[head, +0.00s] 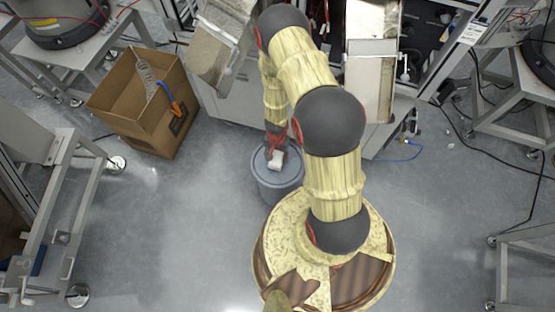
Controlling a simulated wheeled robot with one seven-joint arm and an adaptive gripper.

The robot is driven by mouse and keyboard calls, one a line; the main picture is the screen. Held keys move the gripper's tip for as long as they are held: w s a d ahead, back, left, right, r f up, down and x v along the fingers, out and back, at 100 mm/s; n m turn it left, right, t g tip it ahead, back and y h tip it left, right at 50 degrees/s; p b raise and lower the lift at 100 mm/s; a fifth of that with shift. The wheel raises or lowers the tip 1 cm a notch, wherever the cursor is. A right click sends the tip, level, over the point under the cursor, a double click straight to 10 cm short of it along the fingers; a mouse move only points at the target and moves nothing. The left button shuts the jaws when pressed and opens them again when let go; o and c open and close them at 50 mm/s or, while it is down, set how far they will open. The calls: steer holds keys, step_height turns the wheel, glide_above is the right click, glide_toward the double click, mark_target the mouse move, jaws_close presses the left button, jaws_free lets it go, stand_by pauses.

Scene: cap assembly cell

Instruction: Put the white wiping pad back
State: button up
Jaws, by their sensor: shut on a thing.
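The white wiping pad (276,160) is a small pale block in the head view, right at the end of my gripper (276,150). My gripper is shut on the pad, its fingers partly hidden by the wrist. The pad is over the lid of a round grey bin (279,186) on the floor. From above I cannot tell whether the pad touches the lid or is a little above it. The pad's underside is hidden.
An open cardboard box (140,105) with a blue-and-orange tool stands left of the bin. Metal chutes (371,75) and a machine stand behind. A steel frame (60,215) is at far left. Floor (185,240) left of my base is clear.

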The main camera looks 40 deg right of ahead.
mark_target(278, 158)
steer(key=shift+w+d+f, duration=0.1)
steer(key=shift+d+f, duration=0.05)
steer(key=shift+f, duration=0.05)
step_height(278, 158, down, 4)
steer(key=shift+d+r+b, duration=0.15)
steer(key=shift+r+b, duration=0.1)
steer(key=shift+b, duration=0.95)
steer(key=shift+c, duration=0.4)
steer(key=shift+r, duration=0.1)
steer(key=o, duration=1.3)
steer(key=shift+r, duration=0.1)
